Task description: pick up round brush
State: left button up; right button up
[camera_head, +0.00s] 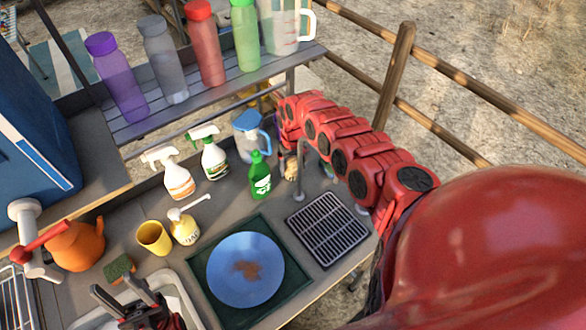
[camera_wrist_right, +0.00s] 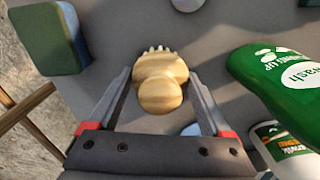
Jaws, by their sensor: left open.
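The round brush (camera_wrist_right: 160,82) has a pale wooden knob, with white bristles showing at its far edge in the right wrist view. My right gripper (camera_wrist_right: 161,76) is open, with one finger on each side of the brush; I cannot tell whether they touch it. In the head view a small part of the brush (camera_head: 291,171) shows below the end of my red right arm, which hides much of that area. My left gripper (camera_head: 130,304) is open and empty over the sink at the lower left, far from the brush.
A green wash bottle (camera_wrist_right: 280,72) stands close right of my right gripper. A tap (camera_head: 301,165) and drain rack (camera_head: 327,228) are near. A blue plate (camera_head: 222,268) lies on the counter.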

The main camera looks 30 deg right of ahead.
aim_at(293, 159)
jog(key=c, duration=0.5)
notch_tip(293, 159, up, 12)
jog(key=p, duration=1.1)
jog(key=shift+r, duration=3)
